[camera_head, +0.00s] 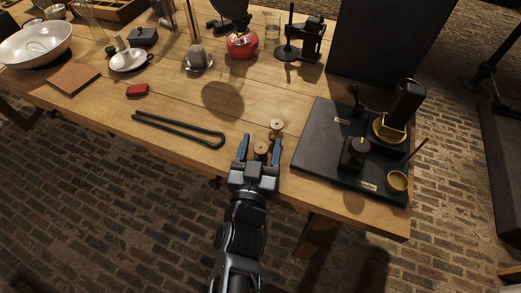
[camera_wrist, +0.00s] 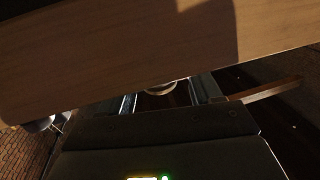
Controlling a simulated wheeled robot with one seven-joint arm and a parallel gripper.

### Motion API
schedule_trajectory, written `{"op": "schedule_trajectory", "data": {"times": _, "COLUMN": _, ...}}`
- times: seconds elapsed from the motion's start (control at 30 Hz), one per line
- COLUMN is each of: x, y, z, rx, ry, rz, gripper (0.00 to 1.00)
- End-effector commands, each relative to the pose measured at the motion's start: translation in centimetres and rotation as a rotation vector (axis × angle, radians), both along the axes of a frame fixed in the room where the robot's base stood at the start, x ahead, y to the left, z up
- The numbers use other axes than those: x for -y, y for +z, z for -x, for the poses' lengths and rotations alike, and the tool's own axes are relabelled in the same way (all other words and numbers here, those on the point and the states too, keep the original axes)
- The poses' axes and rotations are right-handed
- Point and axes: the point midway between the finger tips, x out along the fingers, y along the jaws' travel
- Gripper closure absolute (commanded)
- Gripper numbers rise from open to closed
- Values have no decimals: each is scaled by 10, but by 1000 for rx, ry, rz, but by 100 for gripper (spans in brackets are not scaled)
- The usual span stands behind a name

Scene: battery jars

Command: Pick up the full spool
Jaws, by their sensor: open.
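Two small wooden spools stand close together near the table's front edge in the head view. The far spool (camera_head: 276,126) is beyond the fingertips, to the right. The near spool (camera_head: 261,151) appears between the two fingers of my gripper (camera_head: 261,143). I cannot tell which spool is full. My gripper is open, with its blue-grey fingers apart on either side of the near spool, and no grip on it shows. In the wrist view, a pale round rim (camera_wrist: 160,88) shows between the fingers, partly hidden; it looks like a spool.
The wooden table (camera_head: 180,100) has a long dark tong-like tool (camera_head: 180,130) left of my gripper. A black board with brass cups (camera_head: 325,150) lies close on the right.

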Motion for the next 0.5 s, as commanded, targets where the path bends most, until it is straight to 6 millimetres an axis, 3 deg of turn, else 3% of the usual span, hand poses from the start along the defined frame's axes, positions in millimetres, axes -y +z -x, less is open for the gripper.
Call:
{"op": "schedule_trajectory", "data": {"times": 0.2, "x": 0, "y": 0, "z": 0, "rx": 0, "ry": 1, "rz": 0, "gripper": 37}}
{"op": "schedule_trajectory", "data": {"times": 0.5, "x": 0, "y": 0, "z": 0, "rx": 0, "ry": 0, "rz": 0, "gripper": 65}}
